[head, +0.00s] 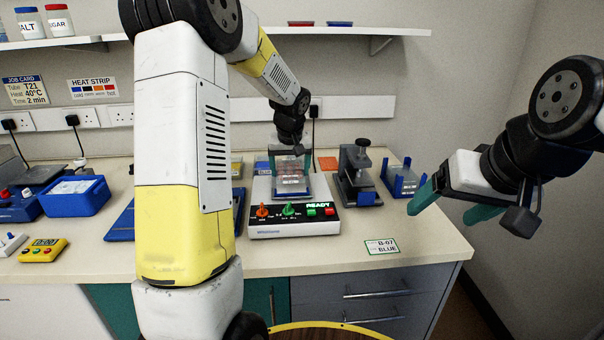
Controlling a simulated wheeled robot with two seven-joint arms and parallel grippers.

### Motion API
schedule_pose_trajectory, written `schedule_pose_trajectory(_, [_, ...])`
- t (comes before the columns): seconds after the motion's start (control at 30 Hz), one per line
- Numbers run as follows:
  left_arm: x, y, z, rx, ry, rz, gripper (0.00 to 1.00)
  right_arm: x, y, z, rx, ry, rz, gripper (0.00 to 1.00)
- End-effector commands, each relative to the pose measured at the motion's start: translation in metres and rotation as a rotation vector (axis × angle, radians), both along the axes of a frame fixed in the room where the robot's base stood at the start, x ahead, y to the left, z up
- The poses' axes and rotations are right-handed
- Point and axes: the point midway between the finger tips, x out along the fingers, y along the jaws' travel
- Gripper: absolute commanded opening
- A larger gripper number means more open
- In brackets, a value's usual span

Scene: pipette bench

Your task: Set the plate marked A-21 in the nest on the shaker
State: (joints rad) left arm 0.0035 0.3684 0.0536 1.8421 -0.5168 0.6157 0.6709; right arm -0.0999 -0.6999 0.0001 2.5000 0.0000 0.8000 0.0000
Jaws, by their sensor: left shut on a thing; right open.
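A clear plate (292,185) with a small pale label is over the shaker's top; the label is too small to read. My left gripper (290,151) reaches down from above and is shut on this plate. The nest is mostly hidden beneath the plate, and I cannot tell whether the plate touches it. My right gripper (447,207) is open and empty, in front of the bench's right side.
A dark grey press-like device (357,178) stands right of the shaker, with a blue rack (401,182) beyond it. A card marked B-07 BLUE (382,247) lies at the front right. A blue box (75,195) and a yellow timer (43,250) are at left. My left arm hides the bench's centre-left.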

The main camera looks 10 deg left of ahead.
Motion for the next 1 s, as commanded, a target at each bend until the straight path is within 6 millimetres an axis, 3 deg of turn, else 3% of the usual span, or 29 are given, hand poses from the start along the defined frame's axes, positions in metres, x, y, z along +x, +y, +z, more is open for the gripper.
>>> schedule_pose_trajectory(0.17, [0.014, 0.000, -0.002, -0.001, 0.000, 0.000, 0.38, 0.000, 0.000, 0.000, 0.000, 0.000, 0.000, 0.80])
schedule_pose_trajectory(0.4, [0.011, 0.000, -0.036, 0.000, 0.002, -0.002, 0.38, 0.000, 0.000, 0.000, 0.000, 0.000, 0.000, 0.80])
schedule_pose_trajectory(0.8, [0.011, 0.000, -0.041, 0.000, 0.000, -0.001, 0.38, 0.000, 0.000, 0.000, 0.000, 0.000, 0.000, 0.80])
schedule_pose_trajectory(0.83, [0.011, 0.000, -0.041, 0.000, 0.000, 0.000, 0.80, 0.000, 0.000, 0.000, 0.000, 0.000, 0.000, 0.80])
schedule_pose_trajectory(0.93, [0.012, 0.000, -0.041, 0.000, 0.000, 0.000, 0.99, 0.000, 0.000, 0.000, 0.000, 0.000, 0.000, 0.80])
schedule_pose_trajectory(1.0, [0.011, 0.000, -0.041, 0.000, 0.000, 0.000, 0.99, 0.000, 0.000, 0.000, 0.000, 0.000, 0.000, 0.80])
